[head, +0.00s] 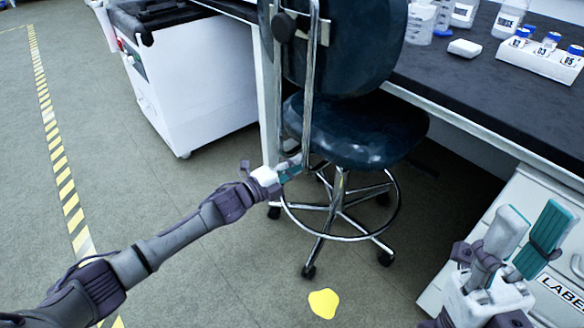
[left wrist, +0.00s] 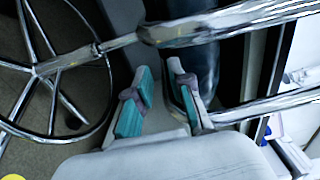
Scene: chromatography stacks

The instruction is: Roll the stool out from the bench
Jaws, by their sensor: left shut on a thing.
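The stool (head: 365,135) has a dark seat and backrest, a chrome post, a foot ring and a star base on casters. It stands upright at the bench (head: 465,85), its seat partly beside and under the bench edge. My left gripper (head: 290,169) is at the lower end of the chrome bar behind the backrest, shut on that bar. The left wrist view shows its teal-padded fingers (left wrist: 160,95) close to chrome tubes, with the foot ring (left wrist: 108,85) at left; the exact contact is hard to see. My right gripper (head: 533,228) is open and empty in front of the drawers.
A white cabinet (head: 195,80) stands left of the stool. White drawers (head: 500,205) stand under the bench at right. A vial rack (head: 540,63) and bottles are on the benchtop. A yellow patch (head: 323,303) lies on the floor before the stool. Floor at left is open.

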